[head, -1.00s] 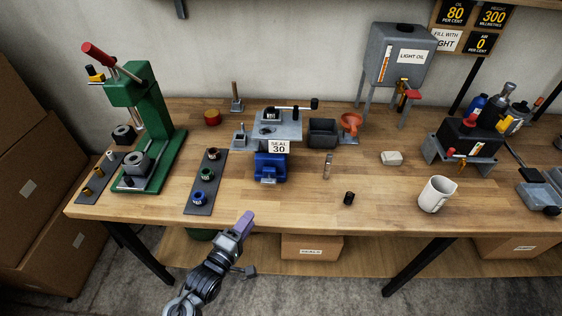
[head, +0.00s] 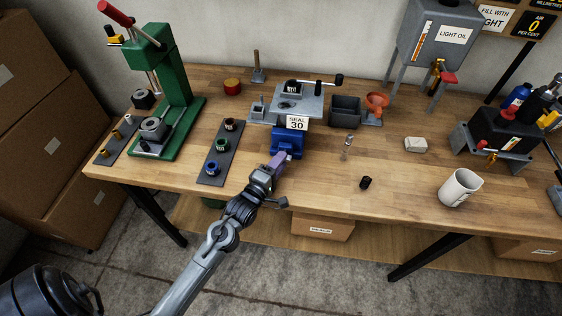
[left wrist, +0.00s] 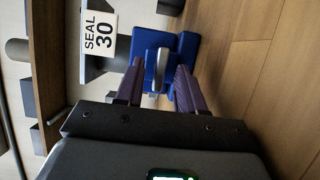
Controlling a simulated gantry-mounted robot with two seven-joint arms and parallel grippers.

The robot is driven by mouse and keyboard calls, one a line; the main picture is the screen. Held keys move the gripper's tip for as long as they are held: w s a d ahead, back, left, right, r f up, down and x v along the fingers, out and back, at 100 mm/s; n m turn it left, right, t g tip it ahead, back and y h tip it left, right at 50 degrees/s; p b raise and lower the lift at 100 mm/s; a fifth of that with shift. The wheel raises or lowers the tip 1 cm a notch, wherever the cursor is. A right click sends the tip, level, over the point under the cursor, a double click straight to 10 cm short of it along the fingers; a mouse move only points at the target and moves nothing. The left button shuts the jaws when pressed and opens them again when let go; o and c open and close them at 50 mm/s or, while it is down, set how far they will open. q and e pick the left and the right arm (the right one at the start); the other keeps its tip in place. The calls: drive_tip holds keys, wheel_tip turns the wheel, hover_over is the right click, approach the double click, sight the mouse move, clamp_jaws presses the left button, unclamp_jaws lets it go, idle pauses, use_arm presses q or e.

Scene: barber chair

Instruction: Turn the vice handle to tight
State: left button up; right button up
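The blue vice (head: 287,146) is at the front edge of the bench, below a grey plate with a SEAL 30 sign. In the left wrist view the blue vice (left wrist: 186,48) has a short grey handle (left wrist: 160,70) across its front. My left gripper (head: 284,160) is right in front of the vice. In the left wrist view its two purple fingers (left wrist: 157,88) are apart, with the handle lying ahead in the gap between them. I cannot tell whether they touch it. In the head view the gripper hides the handle. My right gripper is in no view.
The grey plate (head: 310,101) with its SEAL 30 sign (head: 297,123) overhangs the vice. A dark mat (head: 212,172) with coloured rings lies to the left. A small black cylinder (head: 365,183) and a white mug (head: 460,188) stand to the right. Bare wood lies between.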

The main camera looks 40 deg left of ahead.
use_arm(q)
drive_tip(key=shift+w+a, duration=0.1)
drive_tip(key=shift+w, duration=0.4)
